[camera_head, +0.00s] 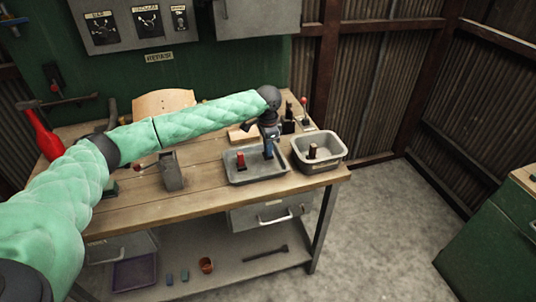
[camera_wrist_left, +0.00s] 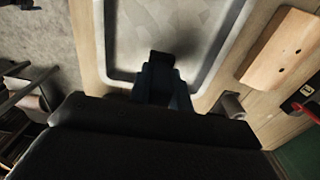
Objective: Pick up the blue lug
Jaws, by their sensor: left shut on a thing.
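The blue lug (camera_head: 268,151) stands upright over the right part of the shallow grey tray (camera_head: 237,180) on the workbench. My left gripper (camera_head: 268,137) reaches down from above and is shut on the upper part of the lug. In the left wrist view the lug (camera_wrist_left: 160,72) looks dark and points into the tray (camera_wrist_left: 120,76). I cannot tell whether its lower end touches the tray floor. My right gripper is not in view.
A red lug (camera_head: 240,160) stands in the tray's left part. A deeper grey bin (camera_head: 320,165) with a brown lug (camera_head: 312,150) is just right of the tray. A grey metal block (camera_head: 171,172) stands to the left. A wooden block (camera_head: 243,132) lies behind the tray.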

